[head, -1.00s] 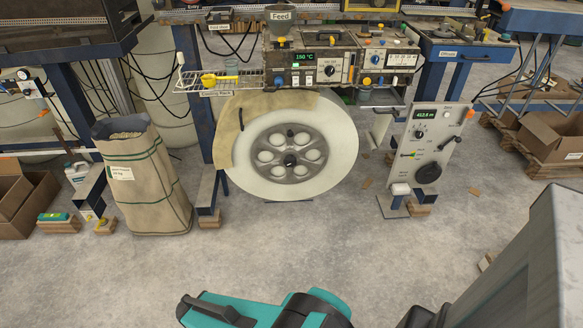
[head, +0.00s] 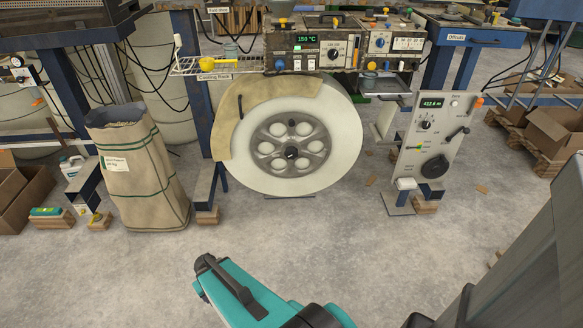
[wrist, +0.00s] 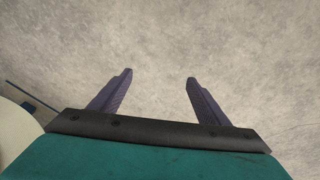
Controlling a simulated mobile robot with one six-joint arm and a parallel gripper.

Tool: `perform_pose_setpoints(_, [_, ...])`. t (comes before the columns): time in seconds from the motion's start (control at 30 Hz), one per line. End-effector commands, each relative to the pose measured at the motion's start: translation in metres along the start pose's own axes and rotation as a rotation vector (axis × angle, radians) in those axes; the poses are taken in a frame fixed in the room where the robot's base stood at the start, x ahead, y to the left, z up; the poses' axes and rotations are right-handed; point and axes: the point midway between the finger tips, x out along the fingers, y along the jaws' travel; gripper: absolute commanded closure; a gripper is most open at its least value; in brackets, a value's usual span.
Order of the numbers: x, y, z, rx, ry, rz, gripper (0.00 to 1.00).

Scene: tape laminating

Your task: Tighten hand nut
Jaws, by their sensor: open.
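The large white reel (head: 335,165) stands upright with a grey spoked hub. A small dark knob at the hub's centre looks like the hand nut (head: 291,153); its threads and tightness are too small to tell. My gripper (wrist: 160,78) is open, with two purple fingers spread and nothing between them over bare grey floor. The teal end of my arm shows low in the head view, in front of and below the reel, apart from it. In the wrist view only part of a white disc, probably the reel (wrist: 15,130), shows at the left edge. The nut is not in that view.
A control panel (head: 427,150) with a black dial and lever stands right of the reel. A paper sack (head: 140,180) stands at left. A control box (head: 310,48) and a wire rack (head: 215,66) sit above the reel. The floor in front is clear.

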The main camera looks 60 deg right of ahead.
Motion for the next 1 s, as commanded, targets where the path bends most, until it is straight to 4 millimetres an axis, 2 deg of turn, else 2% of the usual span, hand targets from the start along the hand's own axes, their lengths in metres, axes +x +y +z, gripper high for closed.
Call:
perform_pose_setpoints(0.03, [0.015,0.016,-0.019,0.034,0.055,0.008,0.3])
perform_pose_setpoints(0.2, [0.024,0.07,-0.076,0.126,0.237,0.04,0.3])
perform_pose_setpoints(0.37, [0.025,0.129,-0.122,0.204,0.407,0.082,0.3])
perform_pose_setpoints(0.5, [0.018,0.185,-0.154,0.268,0.555,0.127,0.3])
perform_pose_setpoints(0.77, [-0.01,0.298,-0.193,0.366,0.825,0.234,0.3])
perform_pose_setpoints(0.9, [-0.033,0.362,-0.199,0.411,0.965,0.31,0.3])
perform_pose_setpoints(1.0, [-0.051,0.401,-0.2,0.422,1.066,0.346,0.3])
